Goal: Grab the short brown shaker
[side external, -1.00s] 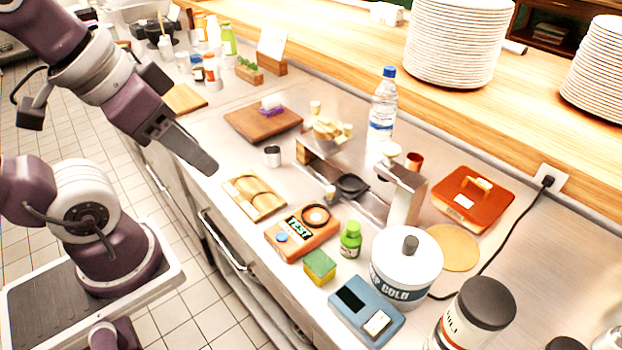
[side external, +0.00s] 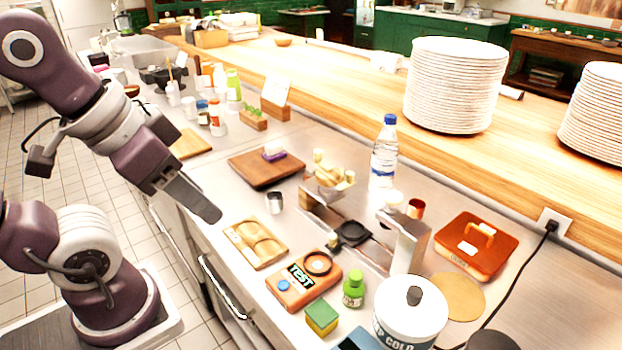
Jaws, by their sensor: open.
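A short brown, copper-coloured cylinder (side external: 416,208) stands on the steel counter behind a steel upright block, left of the orange-red tray. It is the thing that best fits the short brown shaker, but it is small and I cannot make out a shaker top. My gripper (side external: 207,208) hangs at the counter's front edge on the left, well apart from the cylinder. It is open and appears empty; the gap between its fingers does not show clearly from this side.
A water bottle (side external: 384,150) and white canister (side external: 405,315) stand nearby.

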